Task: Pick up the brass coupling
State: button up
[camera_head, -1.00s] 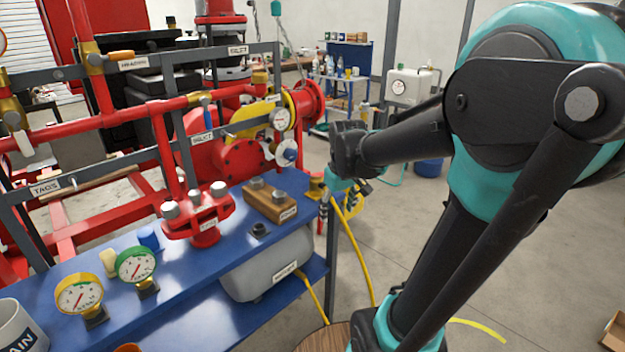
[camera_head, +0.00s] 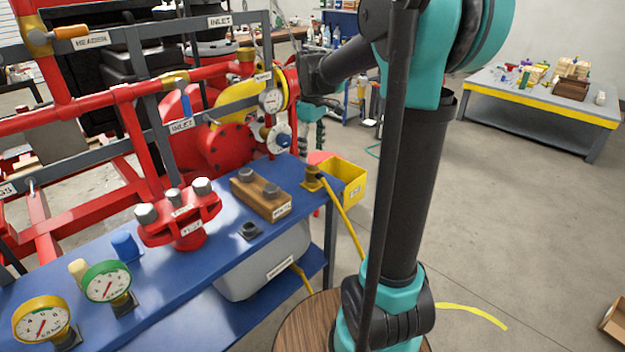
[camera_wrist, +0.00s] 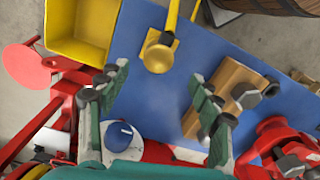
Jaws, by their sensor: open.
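The brass coupling (camera_head: 312,178) sits on the right end of the blue bench top (camera_head: 190,262), with a yellow hose running from it. In the wrist view, the brass coupling (camera_wrist: 160,53) lies on the bench beyond my fingertips, near the picture's middle, with the yellow hose leading up from it. My gripper (camera_wrist: 158,74) is open and empty, its teal and black fingers on either side below the coupling in the picture. In the head view, my gripper (camera_head: 313,124) hangs above and behind the bench's right end, partly hidden by my arm.
A yellow bin (camera_head: 346,176) stands beside the bench end, close to the coupling. A low table (camera_head: 560,105) stands far right.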

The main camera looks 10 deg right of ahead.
aim_at(312, 168)
notch_tip(312, 168, down, 8)
jog(key=shift+w+f, duration=0.15)
dwell(0.4)
jog(key=c, duration=1.4)
notch_tip(312, 168, up, 20)
jog(key=shift+r, duration=0.1)
jog(key=shift+d, duration=0.1)
